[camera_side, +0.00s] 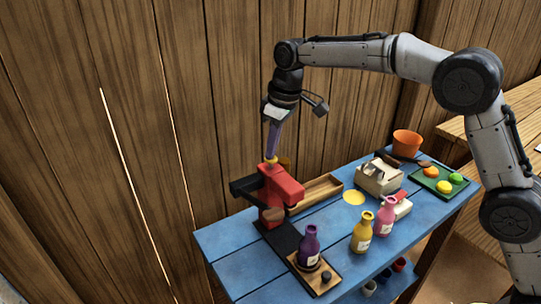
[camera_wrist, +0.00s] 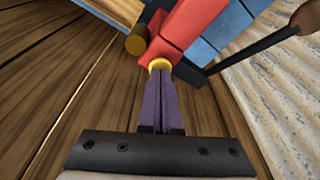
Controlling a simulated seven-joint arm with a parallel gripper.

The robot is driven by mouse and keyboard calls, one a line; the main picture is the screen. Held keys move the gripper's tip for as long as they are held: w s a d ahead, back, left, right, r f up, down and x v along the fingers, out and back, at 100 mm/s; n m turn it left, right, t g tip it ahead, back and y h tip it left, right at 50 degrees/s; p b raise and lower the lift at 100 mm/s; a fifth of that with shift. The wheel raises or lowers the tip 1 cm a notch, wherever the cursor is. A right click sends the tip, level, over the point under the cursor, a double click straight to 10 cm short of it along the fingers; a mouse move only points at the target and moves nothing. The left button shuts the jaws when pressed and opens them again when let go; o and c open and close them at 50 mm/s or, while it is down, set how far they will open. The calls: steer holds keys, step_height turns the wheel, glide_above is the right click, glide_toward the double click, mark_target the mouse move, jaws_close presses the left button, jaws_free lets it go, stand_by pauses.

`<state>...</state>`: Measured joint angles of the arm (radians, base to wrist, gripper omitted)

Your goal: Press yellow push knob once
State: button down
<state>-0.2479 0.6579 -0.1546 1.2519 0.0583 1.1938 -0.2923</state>
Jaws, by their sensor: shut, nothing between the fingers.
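The yellow push knob (camera_wrist: 159,64) sits on the red body (camera_side: 283,187) of the balance device at the left end of the blue table. In the side view the knob (camera_side: 271,160) shows just under my fingertips. My gripper (camera_side: 271,155) points down with its purple fingers shut and empty. In the wrist view the fingertips (camera_wrist: 160,72) meet the knob's near edge and hide part of it. They look in contact with it or very close; I cannot tell whether the knob is pushed down.
A wooden tray (camera_side: 318,190) lies behind the red body. A green tray (camera_side: 423,181) with fruit and an orange pot (camera_side: 406,143) are at the right.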

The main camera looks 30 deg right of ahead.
steer(key=shift+f, duration=0.35)
steer(key=shift+w+v, duration=0.2)
steer(key=shift+v, duration=1)
steer(key=shift+a, duration=0.1)
